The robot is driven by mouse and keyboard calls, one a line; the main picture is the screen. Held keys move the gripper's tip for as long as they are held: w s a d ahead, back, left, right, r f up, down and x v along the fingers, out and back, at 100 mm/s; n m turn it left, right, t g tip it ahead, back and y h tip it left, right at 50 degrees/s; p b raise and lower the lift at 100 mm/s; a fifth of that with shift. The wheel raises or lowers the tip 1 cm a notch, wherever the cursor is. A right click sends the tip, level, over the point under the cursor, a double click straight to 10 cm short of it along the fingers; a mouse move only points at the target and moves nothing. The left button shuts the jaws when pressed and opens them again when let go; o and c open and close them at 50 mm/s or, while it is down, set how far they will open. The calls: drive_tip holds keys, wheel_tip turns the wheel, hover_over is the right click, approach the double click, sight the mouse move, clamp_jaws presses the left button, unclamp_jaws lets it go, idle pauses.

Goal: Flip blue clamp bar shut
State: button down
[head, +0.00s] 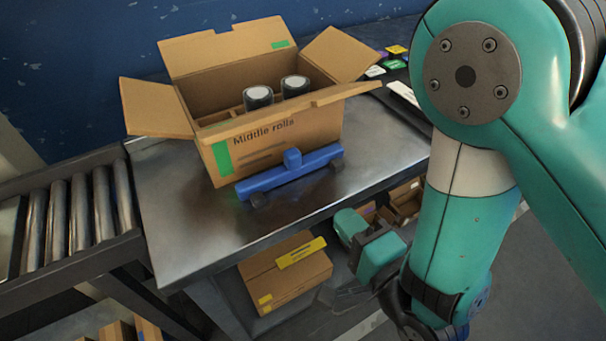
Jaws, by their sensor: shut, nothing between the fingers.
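The blue clamp bar (285,176) runs along the table's front side, low against the front of an open cardboard carton. It has a raised blue block at its middle and a dark grey piece at each end. I cannot tell from this view whether it is latched. My gripper (350,226) is in front of the table, to the right of and lower in the picture than the bar, and apart from it. It is shut and empty. Its fingers are small and partly hard to make out.
The carton (240,160), marked "Middle rolls", holds dark rolls (258,97) and has its flaps spread. It stands on the metal table (165,215). A roller conveyor (75,215) adjoins at left. Another carton (270,285) sits below. My arm fills the right side.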

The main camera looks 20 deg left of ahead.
drive_tip(key=shift+s+f+y, duration=0.1)
drive_tip(key=shift+s+y, duration=0.15)
drive_tip(key=shift+y, duration=0.05)
drive_tip(key=p, duration=0.4)
approach(297, 162)
drive_tip(key=x, duration=0.6)
drive_tip(key=shift+w+a, duration=0.15)
drive_tip(key=shift+a, duration=0.15)
drive_tip(key=shift+w+a, duration=0.3)
drive_tip(key=shift+a, duration=0.05)
